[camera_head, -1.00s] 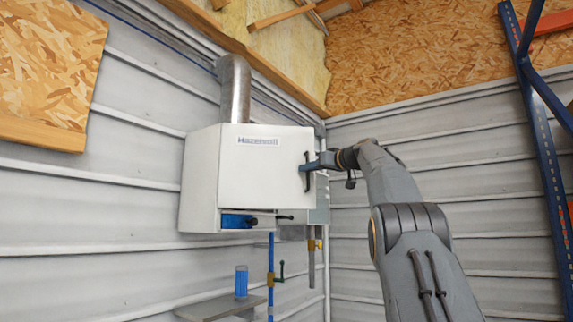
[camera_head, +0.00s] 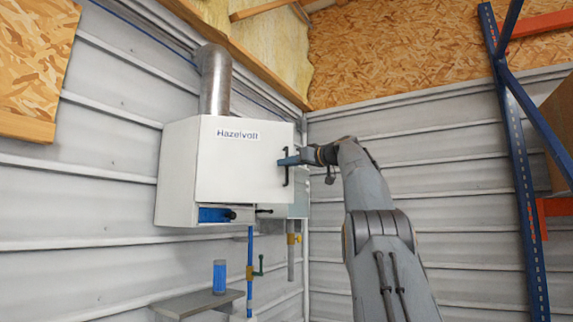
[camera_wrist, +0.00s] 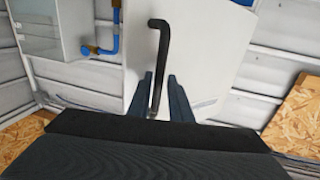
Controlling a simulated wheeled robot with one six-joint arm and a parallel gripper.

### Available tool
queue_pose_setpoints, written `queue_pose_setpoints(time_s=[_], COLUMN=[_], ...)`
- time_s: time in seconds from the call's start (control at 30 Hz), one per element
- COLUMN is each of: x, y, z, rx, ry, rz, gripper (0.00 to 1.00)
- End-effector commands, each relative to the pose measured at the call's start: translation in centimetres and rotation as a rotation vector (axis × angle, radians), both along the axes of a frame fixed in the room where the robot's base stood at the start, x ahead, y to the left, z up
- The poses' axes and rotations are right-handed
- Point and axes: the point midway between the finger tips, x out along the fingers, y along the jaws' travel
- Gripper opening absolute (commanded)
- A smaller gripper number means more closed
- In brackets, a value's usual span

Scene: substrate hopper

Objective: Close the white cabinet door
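The white cabinet (camera_head: 178,172) hangs on the left wall. Its white door (camera_head: 235,160), labelled at the top, faces forward; I cannot tell whether a gap remains along its edge. The black upright door handle (camera_head: 286,168) is near the door's right edge. My gripper (camera_head: 284,161) is at this handle, reaching in from the right. In the wrist view, my two blue-grey fingers (camera_wrist: 163,97) stand on either side of the black handle (camera_wrist: 161,55), with small gaps visible. The white door (camera_wrist: 208,60) fills the middle behind them.
A metal duct (camera_head: 215,80) rises from the cabinet. Below are a blue part (camera_head: 216,214), pipes with valves (camera_head: 250,262) and a grey shelf (camera_head: 195,303) holding a blue cylinder (camera_head: 219,277). A blue rack post (camera_head: 520,180) stands at right.

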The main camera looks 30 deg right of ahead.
Motion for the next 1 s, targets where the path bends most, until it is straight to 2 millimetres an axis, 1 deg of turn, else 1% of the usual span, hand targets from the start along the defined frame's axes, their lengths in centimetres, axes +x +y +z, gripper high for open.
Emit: queue_pose_setpoints(time_s=[0.13,0.27,0.7,0.83,1.0], x=[-0.2,-1.0,-6.2,-7.2,-7.5], y=[0.0,-0.3,-1.6,-1.8,-1.9], z=[-0.1,-0.2,-0.3,-0.1,0.0], rx=[-0.001,0.000,0.000,0.000,0.001], ry=[0.000,0.000,0.000,0.000,0.000], rz=[0.000,-0.002,0.000,0.000,0.001], gripper=[0.18,0.18,0.18,0.18,0.18])
